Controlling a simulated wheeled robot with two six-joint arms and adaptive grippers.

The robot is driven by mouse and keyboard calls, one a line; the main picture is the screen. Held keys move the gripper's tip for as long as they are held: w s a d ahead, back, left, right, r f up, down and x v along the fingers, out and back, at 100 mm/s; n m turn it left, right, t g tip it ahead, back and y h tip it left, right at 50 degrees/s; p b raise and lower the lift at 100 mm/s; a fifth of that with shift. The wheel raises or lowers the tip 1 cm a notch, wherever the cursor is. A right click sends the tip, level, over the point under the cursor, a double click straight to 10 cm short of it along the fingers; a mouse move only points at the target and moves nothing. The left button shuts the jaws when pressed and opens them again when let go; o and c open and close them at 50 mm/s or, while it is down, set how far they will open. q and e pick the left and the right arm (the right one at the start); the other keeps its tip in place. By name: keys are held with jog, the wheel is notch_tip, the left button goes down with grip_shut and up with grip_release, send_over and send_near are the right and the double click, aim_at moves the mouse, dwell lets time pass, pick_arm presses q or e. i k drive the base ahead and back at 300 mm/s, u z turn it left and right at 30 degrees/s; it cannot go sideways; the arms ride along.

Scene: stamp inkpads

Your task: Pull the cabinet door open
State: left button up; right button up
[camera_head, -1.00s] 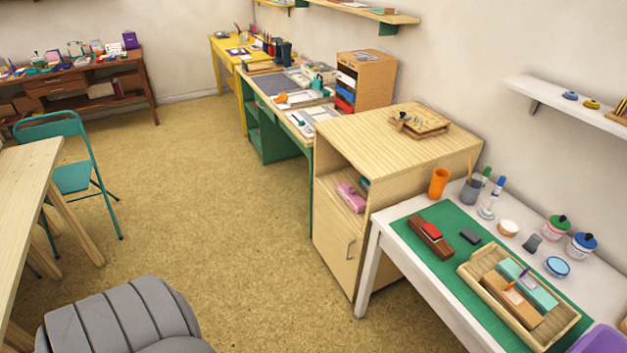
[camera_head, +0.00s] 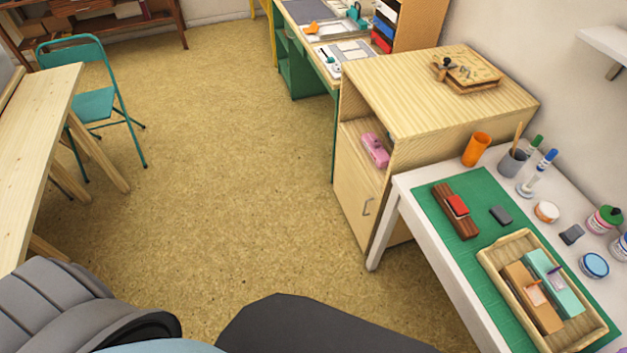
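The light wood cabinet (camera_head: 432,92) stands right of centre. Its door (camera_head: 357,199) is on the front, below an open shelf, and looks shut. A small metal handle (camera_head: 367,206) is near the door's right edge. A pink object (camera_head: 375,150) lies in the open shelf above the door. A wooden board with small dark parts (camera_head: 468,72) lies on the cabinet top. Neither gripper shows in the head view, so I cannot see what they hold.
A white table (camera_head: 421,251) with a green mat, a wooden tray (camera_head: 520,313) and several stamping items stands right of the cabinet, close to its door side. A teal chair (camera_head: 94,103) and a wooden table (camera_head: 35,150) are at left. The floor before the cabinet (camera_head: 245,190) is clear.

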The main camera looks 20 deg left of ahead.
aim_at(358, 197)
jog(key=u, duration=0.25)
jog(key=i, duration=0.55)
jog(key=u, duration=0.1)
jog(key=k, duration=0.55)
jog(key=u, duration=0.9)
jog(key=i, duration=1.2)
jog(key=z, duration=0.45)
